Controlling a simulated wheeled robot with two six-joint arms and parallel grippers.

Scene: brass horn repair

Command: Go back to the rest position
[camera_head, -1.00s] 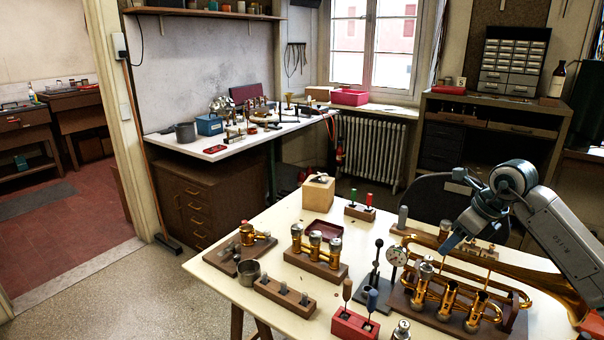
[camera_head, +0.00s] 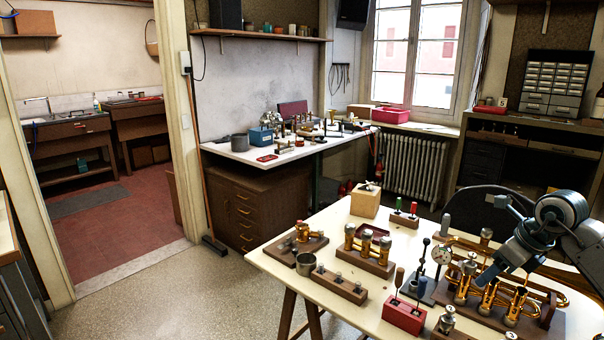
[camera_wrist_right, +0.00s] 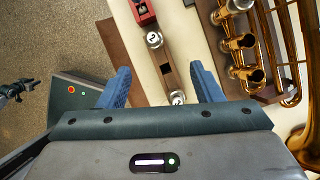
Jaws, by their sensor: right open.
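My right gripper (camera_head: 497,238) is above the right part of the cream bench (camera_head: 345,305), over the brass horn (camera_head: 550,272). In the right wrist view its two blue fingers (camera_wrist_right: 160,75) are spread apart with nothing between them. Below them lie a wooden strip with metal parts (camera_wrist_right: 168,68) and, to the right, the horn's valves (camera_wrist_right: 238,42). The horn rests on a wooden stand. My arm hides part of it in the head view. My left gripper does not show in the head view.
A white-topped workbench (camera_head: 290,153) stands behind. Floor at the left (camera_head: 165,290) is clear.

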